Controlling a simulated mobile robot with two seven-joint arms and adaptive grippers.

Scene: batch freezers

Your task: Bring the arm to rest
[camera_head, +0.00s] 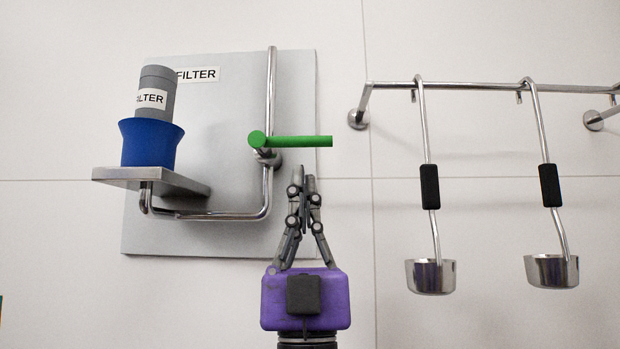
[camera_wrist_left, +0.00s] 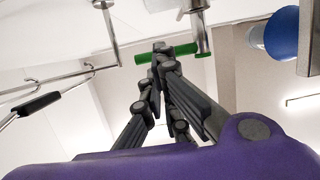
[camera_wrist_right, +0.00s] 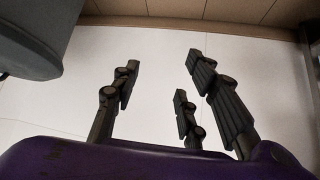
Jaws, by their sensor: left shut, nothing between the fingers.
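My left gripper (camera_head: 304,182) points upward in the head view, its fingertips together with nothing between them. Its tips are just below the green valve handle (camera_head: 300,141), which lies level and points right from the pipe. The left wrist view shows the same green handle (camera_wrist_left: 182,52) behind the closed fingertips (camera_wrist_left: 160,48); I cannot tell there whether they touch. My right gripper (camera_wrist_right: 158,80) shows only in the right wrist view. Its fingers are spread apart and empty, in front of a pale surface.
A metal panel (camera_head: 225,130) carries the steel pipe (camera_head: 270,90) and a shelf (camera_head: 130,177) with a blue cup (camera_head: 150,143) and a grey filter (camera_head: 157,88). Right of it, two ladles (camera_head: 430,275) hang from a rail (camera_head: 460,86). A dark grey body (camera_wrist_right: 35,35) is at the right wrist view's upper left.

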